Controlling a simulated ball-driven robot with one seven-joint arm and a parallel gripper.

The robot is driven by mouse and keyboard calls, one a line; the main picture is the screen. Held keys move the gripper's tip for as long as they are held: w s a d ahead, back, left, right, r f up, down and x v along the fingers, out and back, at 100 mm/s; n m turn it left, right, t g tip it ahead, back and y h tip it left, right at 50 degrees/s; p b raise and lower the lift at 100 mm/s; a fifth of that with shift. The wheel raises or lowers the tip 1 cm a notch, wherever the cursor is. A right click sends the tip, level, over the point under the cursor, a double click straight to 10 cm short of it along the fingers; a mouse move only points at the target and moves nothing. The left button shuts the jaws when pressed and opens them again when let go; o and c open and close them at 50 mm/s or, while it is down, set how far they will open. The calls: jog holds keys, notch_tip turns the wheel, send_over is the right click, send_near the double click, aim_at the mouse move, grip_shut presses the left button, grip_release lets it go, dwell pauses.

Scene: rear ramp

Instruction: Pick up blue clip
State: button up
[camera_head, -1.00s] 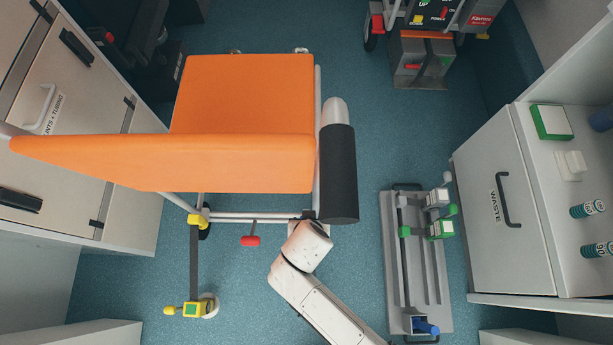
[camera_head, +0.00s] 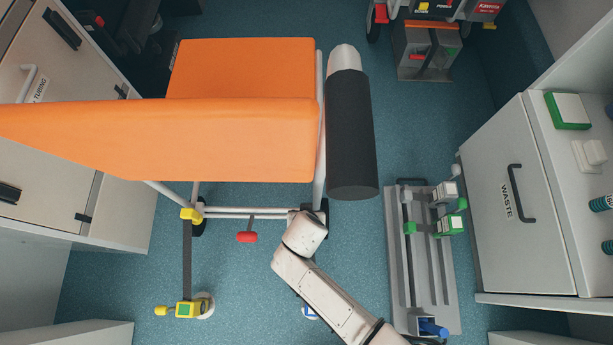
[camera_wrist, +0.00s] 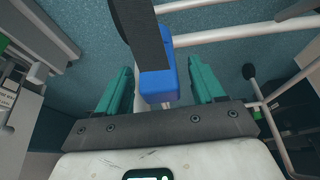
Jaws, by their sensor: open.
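The blue clip (camera_wrist: 159,86) hangs at the end of a dark strap (camera_wrist: 142,30) in the wrist view. My gripper (camera_wrist: 162,66) is open, with one teal finger on each side of the clip. A gap shows between the clip and each finger. My gripper is hidden beneath my arm in that view.
An orange-seated chair (camera_head: 250,140) with pale tube legs stands close by. A grey floor rack (camera_head: 447,300) with green parts stands at right, beside a cabinet marked WASTE (camera_head: 500,240). Blue floor between is clear.

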jog(key=shift+f, duration=0.2)
jog(key=shift+c, duration=0.5)
jog(key=shift+w, duration=0.1)
jog(key=c, duration=1)
jog(key=shift+r, duration=0.1)
jog(key=shift+r+p, duration=0.4)
jog(key=shift+r, duration=0.2)
notch_tip(320, 180, up, 2)
jog(key=shift+r+p, duration=0.25)
jog(key=shift+p, duration=0.4)
jog(key=s+r+p, duration=0.1)
jog(key=s+r, duration=0.2)
jog(key=s, duration=0.1)
jog(key=s+r+p, duration=0.2)
jog(key=s+r, duration=0.1)
jog(key=s, duration=0.2)
jog(key=s+r+p, duration=0.2)
jog(key=s+r, duration=0.1)
jog(key=s, duration=0.2)
jog(key=shift+a, duration=0.3)
jog(key=shift+r, duration=0.15)
